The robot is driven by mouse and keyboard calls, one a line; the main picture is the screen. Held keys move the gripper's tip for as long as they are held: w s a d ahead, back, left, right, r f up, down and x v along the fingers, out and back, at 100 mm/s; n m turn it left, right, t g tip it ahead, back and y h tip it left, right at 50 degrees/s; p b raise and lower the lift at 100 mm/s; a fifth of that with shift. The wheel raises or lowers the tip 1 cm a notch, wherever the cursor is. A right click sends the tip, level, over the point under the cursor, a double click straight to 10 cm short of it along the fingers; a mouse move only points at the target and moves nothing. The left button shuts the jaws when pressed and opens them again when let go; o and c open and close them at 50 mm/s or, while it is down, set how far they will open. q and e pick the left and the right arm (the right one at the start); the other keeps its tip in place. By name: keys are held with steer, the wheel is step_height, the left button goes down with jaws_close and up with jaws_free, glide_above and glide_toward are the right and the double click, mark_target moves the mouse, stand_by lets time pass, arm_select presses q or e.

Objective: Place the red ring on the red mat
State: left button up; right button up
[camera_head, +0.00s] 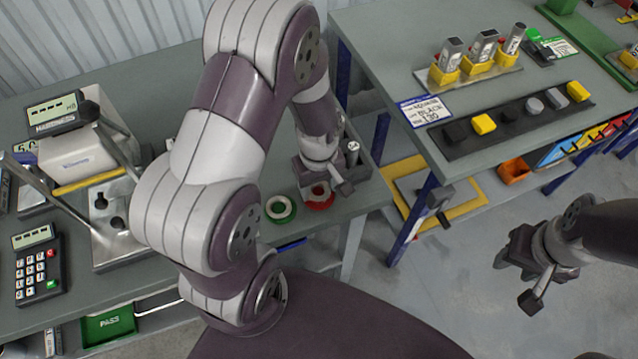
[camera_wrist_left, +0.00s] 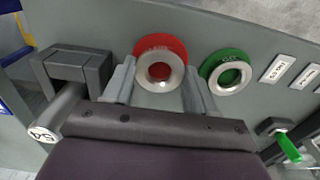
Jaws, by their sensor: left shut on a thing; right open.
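A round red mat (camera_wrist_left: 160,40) lies on the grey bench in the left wrist view; its red edge also shows in the head view (camera_head: 321,206). A silver-faced ring (camera_wrist_left: 160,87), which I take for the red ring, sits between the fingers of my left gripper (camera_wrist_left: 160,72). The gripper is shut on it. The ring overlaps the near part of the mat in the picture; I cannot tell whether they touch. In the head view my left gripper (camera_head: 325,180) hides most of the ring. My right gripper (camera_head: 522,275) is open and empty over the floor.
A green round mat (camera_wrist_left: 209,72) with a silver ring (camera_wrist_left: 229,88) on it lies just beside the red mat. Labels (camera_wrist_left: 290,72) lie nearby. A scale (camera_head: 80,150) and a calculator-like keypad (camera_head: 38,268) stand at left. A second table (camera_head: 400,60) holds blocks.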

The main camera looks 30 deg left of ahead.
arm_select(q)
steer(key=shift+s+f, duration=0.15)
steer(key=shift+f, duration=0.25)
steer(key=shift+w+f, duration=0.25)
steer(key=o, duration=1.2)
steer(key=shift+r, duration=0.1)
steer(key=shift+o, duration=0.2)
steer(key=shift+s, duration=0.15)
step_height(320, 180, up, 11)
steer(key=s+m, duration=0.1)
steer(key=m, duration=0.2)
steer(key=s+d+m+t, duration=0.1)
steer(key=m, duration=0.2)
steer(key=s+d+r+m, duration=0.1)
steer(key=s+m, duration=0.1)
steer(key=m, duration=0.2)
steer(key=shift+s+d, duration=0.1)
steer(key=shift+d, duration=0.1)
